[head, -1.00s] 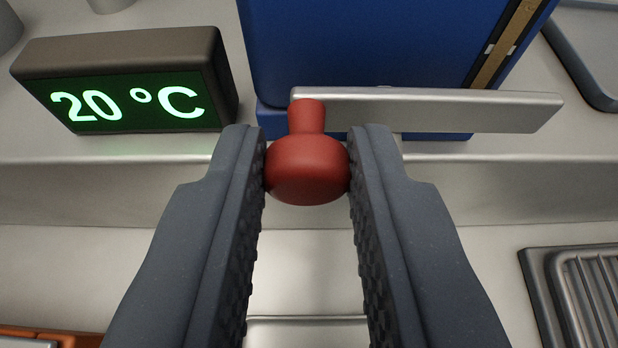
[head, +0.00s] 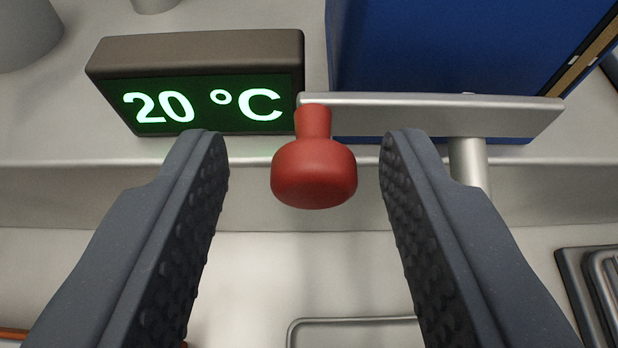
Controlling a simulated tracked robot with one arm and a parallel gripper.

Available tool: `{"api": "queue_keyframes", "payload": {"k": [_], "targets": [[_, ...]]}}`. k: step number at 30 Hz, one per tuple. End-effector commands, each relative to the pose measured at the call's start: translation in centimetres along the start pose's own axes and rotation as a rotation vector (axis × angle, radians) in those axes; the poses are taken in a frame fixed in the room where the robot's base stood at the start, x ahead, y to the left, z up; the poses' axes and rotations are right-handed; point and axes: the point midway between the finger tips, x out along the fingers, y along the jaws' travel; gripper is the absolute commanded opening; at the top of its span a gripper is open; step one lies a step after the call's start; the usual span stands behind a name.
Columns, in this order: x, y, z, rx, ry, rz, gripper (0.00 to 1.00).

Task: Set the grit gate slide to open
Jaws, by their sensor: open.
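A red knob (head: 314,174) sits at the left end of a horizontal silver bar (head: 430,115), in front of a blue box (head: 440,45). A short silver post (head: 468,162) shows under the right part of the bar. My gripper (head: 304,160) is open, with one finger on each side of the knob and a clear gap to both. The knob is nearer the right finger than the left. No open or shut marking for the slide shows in this view.
A display reading 20 °C (head: 200,85) stands close to the left of the bar. A grey ribbed tray (head: 592,290) lies at the lower right. A pale ledge runs below the knob. A grey cylinder (head: 25,35) stands at the upper left.

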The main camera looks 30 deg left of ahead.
Motion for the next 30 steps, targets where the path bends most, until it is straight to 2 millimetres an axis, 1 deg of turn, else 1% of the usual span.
{"api": "queue_keyframes", "payload": {"k": [5, 8, 18, 21, 25, 30], "targets": [[-1.6, 0.1, 0.0, 0.001, 0.000, 0.002, 0.41], [-3.3, 0.1, 0.0, 0.003, 0.000, 0.003, 0.41], [-9.8, 0.2, -0.1, -0.001, 0.000, 0.003, 0.41], [-11.3, 0.2, 0.0, 0.000, -0.001, 0.003, 0.41], [-12.7, 0.2, 0.0, 0.000, -0.001, 0.003, 0.41], [-13.4, 0.1, 0.0, 0.000, -0.001, 0.000, 0.41]]}}
